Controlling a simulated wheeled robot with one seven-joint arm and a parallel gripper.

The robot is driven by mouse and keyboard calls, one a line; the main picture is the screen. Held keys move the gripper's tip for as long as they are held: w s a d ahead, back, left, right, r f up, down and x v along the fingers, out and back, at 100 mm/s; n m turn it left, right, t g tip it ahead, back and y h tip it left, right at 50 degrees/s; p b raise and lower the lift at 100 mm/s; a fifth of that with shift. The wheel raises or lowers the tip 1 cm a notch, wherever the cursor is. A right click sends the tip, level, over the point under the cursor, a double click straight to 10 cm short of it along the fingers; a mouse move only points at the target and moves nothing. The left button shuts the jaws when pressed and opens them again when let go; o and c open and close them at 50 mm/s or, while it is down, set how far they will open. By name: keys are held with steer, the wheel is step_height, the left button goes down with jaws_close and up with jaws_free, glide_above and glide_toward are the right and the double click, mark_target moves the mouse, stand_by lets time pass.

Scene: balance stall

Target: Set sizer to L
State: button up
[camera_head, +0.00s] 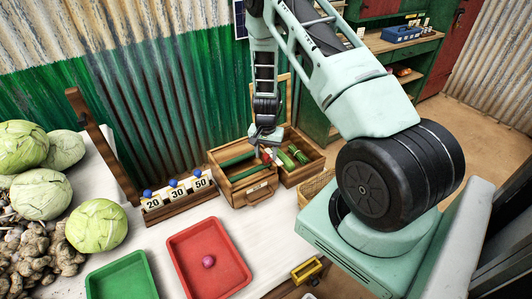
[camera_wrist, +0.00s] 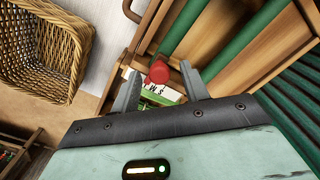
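The sizer is a wooden box (camera_head: 229,192) on the table in the head view, with green bars across its top. Its red knob (camera_head: 267,156) sits at the divider, close under my gripper (camera_head: 266,146). In the wrist view the red knob (camera_wrist: 159,72) lies between the tips of my gripper (camera_wrist: 160,74), with a gap showing on both sides. My gripper is open. A white and green label (camera_wrist: 160,93) with letters lies beside the knob. S and M seem readable, but part of the label is hidden, and the knob's exact setting cannot be told.
A wooden rack (camera_head: 174,204) marked 20, 30, 50 stands left of the box. In front are a red tray (camera_head: 178,245) with a pink ball and a green tray (camera_head: 122,279). Cabbages (camera_head: 97,226) are at left. A wicker basket (camera_wrist: 41,48) is near the box.

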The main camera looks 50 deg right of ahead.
step_height(320, 180, up, 17)
steer(key=b, duration=0.3)
steer(key=shift+r+b, duration=0.2)
steer(key=shift+b, duration=0.2)
stand_by(0.5)
steer(key=s+a+r+n+y+b, duration=0.1)
steer(key=s+a+n, duration=0.15)
steer(key=a, duration=0.65)
steer(key=s+a+r+n, duration=0.2)
steer(key=a+n, duration=0.2)
steer(key=a, duration=0.5)
steer(key=s+a+r+n+y+b, duration=0.1)
steer(key=s+a+n, duration=0.15)
steer(key=a, duration=0.65)
steer(key=s+a+n, duration=0.5)
steer(key=s, duration=0.3)
steer(key=s+a+r+n+h+b, duration=0.1)
steer(key=s+a+n, duration=0.4)
steer(key=s, duration=0.4)
steer(key=shift+s+r+n+b, duration=0.25)
steer(key=shift+n+b, duration=0.05)
steer(key=shift+n, duration=0.1)
